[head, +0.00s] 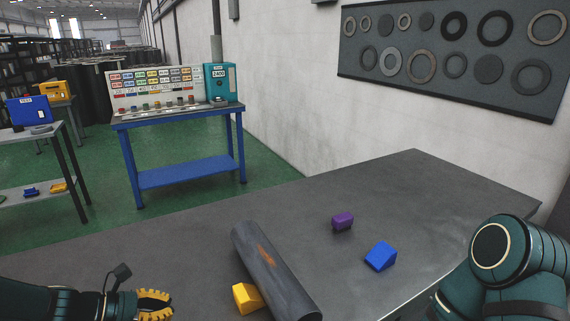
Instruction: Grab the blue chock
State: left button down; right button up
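The blue chock (380,256) is a small wedge lying on the dark grey table (420,190), right of the middle in the head view. Nothing touches it. My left gripper (168,305), with yellow fingers, is at the bottom left, far to the left of the blue chock, with the grey cylinder between them. Its fingers look spread apart with nothing between them. My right arm (520,262) is bent at the lower right, to the right of the blue chock. Its gripper is outside the view.
A grey cylinder (268,270) with a rusty patch lies across the table. A yellow chock (246,297) sits against its left side. A purple chock (342,221) lies behind the blue one. The table's far right is clear. A wall panel (450,50) holds rings.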

aim_at(382, 255)
jog(key=k, duration=0.95)
